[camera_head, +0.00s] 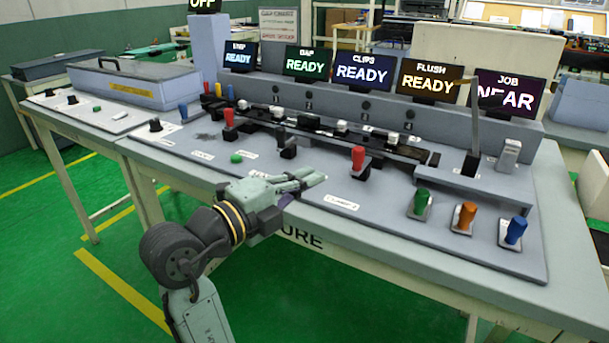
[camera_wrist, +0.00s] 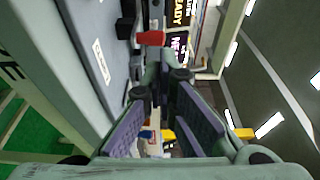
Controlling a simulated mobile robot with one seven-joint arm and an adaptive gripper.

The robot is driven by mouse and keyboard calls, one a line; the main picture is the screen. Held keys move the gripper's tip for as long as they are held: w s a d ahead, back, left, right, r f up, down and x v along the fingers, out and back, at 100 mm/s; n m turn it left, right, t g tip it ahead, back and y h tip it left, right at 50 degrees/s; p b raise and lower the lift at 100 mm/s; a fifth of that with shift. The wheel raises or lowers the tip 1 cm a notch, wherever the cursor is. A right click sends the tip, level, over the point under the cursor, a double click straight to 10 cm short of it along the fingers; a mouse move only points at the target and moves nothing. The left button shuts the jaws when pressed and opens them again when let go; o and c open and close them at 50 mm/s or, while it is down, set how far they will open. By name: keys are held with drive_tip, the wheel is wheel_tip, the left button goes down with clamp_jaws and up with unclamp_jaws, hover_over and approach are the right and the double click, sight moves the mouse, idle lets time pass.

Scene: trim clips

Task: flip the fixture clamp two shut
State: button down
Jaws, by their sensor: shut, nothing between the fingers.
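The fixture clamp two appears to be the red-handled lever (camera_head: 358,158) right of centre on the grey panel, behind a white label (camera_head: 341,202). Its red handle stands upright on a dark base. In the wrist view a red handle (camera_wrist: 151,38) lies just beyond my fingertips. My gripper (camera_head: 314,176) is shut and empty, low over the panel's front edge, to the left of and nearer than this lever. A gap shows between the fingertips and the handle in the head view. My gripper's fingers (camera_wrist: 160,88) fill the middle of the wrist view.
A second red-handled lever (camera_head: 229,117) stands farther left. A green button (camera_head: 237,158) lies left of my gripper. Green (camera_head: 421,201), orange (camera_head: 467,215) and blue (camera_head: 516,230) handles stand at right. A dark rail (camera_head: 380,150) with clips runs behind, below several screens.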

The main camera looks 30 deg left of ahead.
drive_tip(key=p, duration=0.4)
approach(355, 147)
drive_tip(key=x, duration=0.3)
drive_tip(key=d+x, duration=0.1)
drive_tip(key=x, duration=0.1)
drive_tip(key=shift+s+a+f, duration=0.1)
drive_tip(key=shift+s+f, duration=0.05)
drive_tip(key=shift+f, duration=0.1)
drive_tip(key=shift+w+f, duration=0.15)
drive_tip(key=shift+w, duration=0.3)
drive_tip(key=shift+w+f+b, duration=0.1)
drive_tip(key=shift+w+b, duration=0.25)
drive_tip(key=shift+b, duration=0.15)
drive_tip(key=x, duration=0.1)
drive_tip(key=b+x, duration=0.2)
drive_tip(key=shift+w+a, duration=0.2)
drive_tip(key=shift+w, duration=0.3)
drive_tip(key=shift+s, duration=0.15)
